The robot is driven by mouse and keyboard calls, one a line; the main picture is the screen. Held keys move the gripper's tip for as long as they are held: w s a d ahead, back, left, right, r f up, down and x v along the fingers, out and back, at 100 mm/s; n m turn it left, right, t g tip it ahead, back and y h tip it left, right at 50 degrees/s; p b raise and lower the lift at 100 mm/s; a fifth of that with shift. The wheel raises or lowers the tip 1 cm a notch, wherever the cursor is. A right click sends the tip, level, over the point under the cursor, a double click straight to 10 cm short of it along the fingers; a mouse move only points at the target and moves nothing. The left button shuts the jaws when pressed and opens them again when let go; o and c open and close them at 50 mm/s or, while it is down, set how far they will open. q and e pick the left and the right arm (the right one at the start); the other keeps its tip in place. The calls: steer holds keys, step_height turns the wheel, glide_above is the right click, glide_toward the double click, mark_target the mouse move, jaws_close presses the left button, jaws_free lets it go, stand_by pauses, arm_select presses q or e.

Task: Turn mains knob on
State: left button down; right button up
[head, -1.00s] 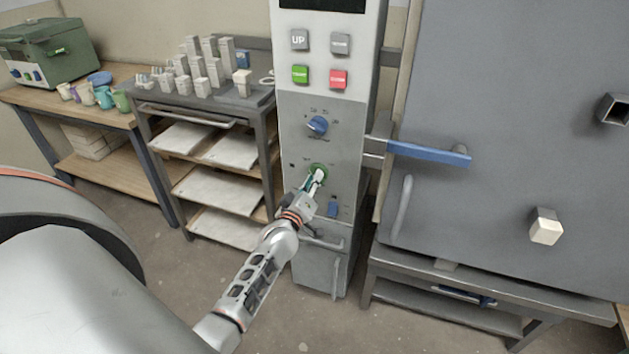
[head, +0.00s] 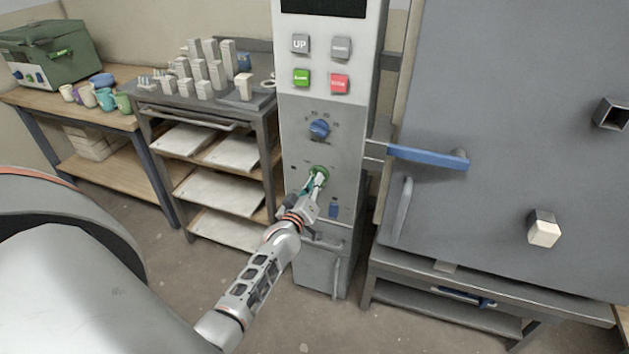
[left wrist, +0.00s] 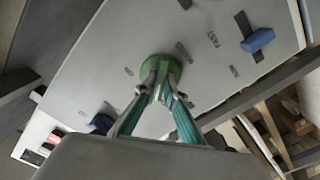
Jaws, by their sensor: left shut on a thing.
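The mains knob is a round green knob (head: 319,171) on the lower front of the tall grey control panel (head: 301,135). It also shows in the left wrist view as a green disc (left wrist: 173,66). My left gripper (head: 316,181) reaches up to it from below, and its fingers are shut on the knob. The left wrist view shows both fingertips (left wrist: 161,87) meeting at the green disc, covering part of it. The knob's exact angle is hard to read behind the fingers. My right gripper does not show.
A blue dial (head: 319,129) sits above the green knob, and a blue switch (head: 334,210) sits below it. A shelf rack (head: 205,122) stands close on the left.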

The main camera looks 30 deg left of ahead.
arm_select(q)
steer(key=m+p, duration=0.1)
steer(key=m, duration=1.4)
steer(key=shift+m+p, duration=0.35)
steer(key=shift+m, duration=0.05)
stand_by(0.3)
steer(key=c, duration=2.4)
jaws_free()
steer(key=shift+m, duration=0.3)
